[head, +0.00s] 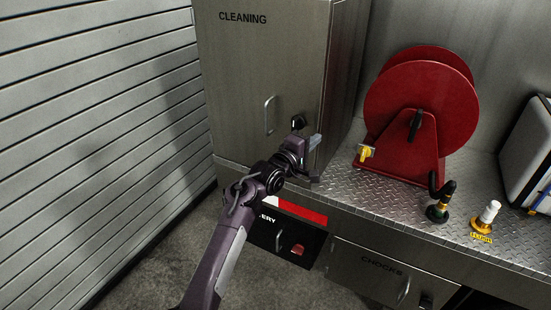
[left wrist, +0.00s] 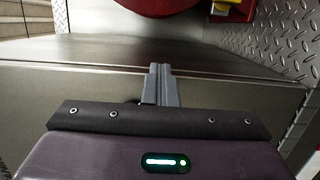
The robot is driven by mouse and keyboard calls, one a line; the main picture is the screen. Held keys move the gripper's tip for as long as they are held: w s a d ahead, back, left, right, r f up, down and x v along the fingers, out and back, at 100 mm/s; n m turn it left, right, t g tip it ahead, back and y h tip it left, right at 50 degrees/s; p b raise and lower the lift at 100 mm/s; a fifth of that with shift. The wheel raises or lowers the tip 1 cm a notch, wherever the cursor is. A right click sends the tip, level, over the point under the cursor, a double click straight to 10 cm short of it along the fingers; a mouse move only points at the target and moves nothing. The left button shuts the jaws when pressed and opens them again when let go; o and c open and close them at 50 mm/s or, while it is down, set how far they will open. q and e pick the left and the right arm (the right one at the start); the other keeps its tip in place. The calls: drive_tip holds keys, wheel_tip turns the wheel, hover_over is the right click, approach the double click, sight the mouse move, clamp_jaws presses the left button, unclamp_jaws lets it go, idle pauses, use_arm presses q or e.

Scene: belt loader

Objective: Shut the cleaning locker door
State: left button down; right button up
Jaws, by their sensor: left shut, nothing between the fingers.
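The cleaning locker is a tall grey metal cabinet, and its door (head: 240,70) carries the word CLEANING and a bar handle (head: 269,115). In the head view the door looks flush or nearly flush with the cabinet front; I cannot tell whether a small gap is left. My left gripper (head: 315,142) is at the door's lower right edge, hiding part of that edge. In the left wrist view its fingers (left wrist: 160,84) are together and empty, pointing along a grey metal surface; contact is unclear. My right gripper is not in view.
A red hose reel (head: 420,110), a black-handled valve (head: 439,200) and a FLUSH fitting (head: 487,215) stand on the tread-plate deck. A slatted shutter (head: 95,120) is at left.

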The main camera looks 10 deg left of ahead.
use_arm(q)
drive_tip(key=b+v, duration=0.2)
drive_tip(key=v, duration=0.6)
wheel_tip(320, 180, down, 21)
drive_tip(key=s+a+m+g+y, duration=0.1)
drive_tip(key=s+m+g+y, duration=0.1)
drive_tip(key=s+g, duration=0.1)
drive_tip(key=s+a+f+m+g+y, duration=0.2)
drive_tip(key=s+f, duration=0.4)
drive_tip(key=f, duration=0.5)
drive_tip(key=s+a+f+m+g+y, duration=0.1)
drive_tip(key=s+a+f, duration=0.1)
drive_tip(key=s+f, duration=0.65)
drive_tip(key=s+a+f+m+g+y, duration=0.1)
drive_tip(key=s+a+f+m+g, duration=0.15)
drive_tip(key=s+f, duration=0.6)
drive_tip(key=s+a+f+m+g+y, duration=0.15)
drive_tip(key=s+a+f, duration=0.25)
drive_tip(key=s+f, duration=0.5)
drive_tip(key=s+a+f+m+g+y, duration=0.1)
drive_tip(key=s+a+f, duration=0.3)
drive_tip(key=s, duration=0.7)
drive_tip(key=s+a+f+m+g+y, duration=0.1)
drive_tip(key=s+a+f+m+g, duration=0.2)
drive_tip(key=s, duration=0.7)
drive_tip(key=shift+s+a+f+m, duration=0.4)
drive_tip(key=shift+a+f, duration=0.35)
drive_tip(key=shift+a, duration=0.1)
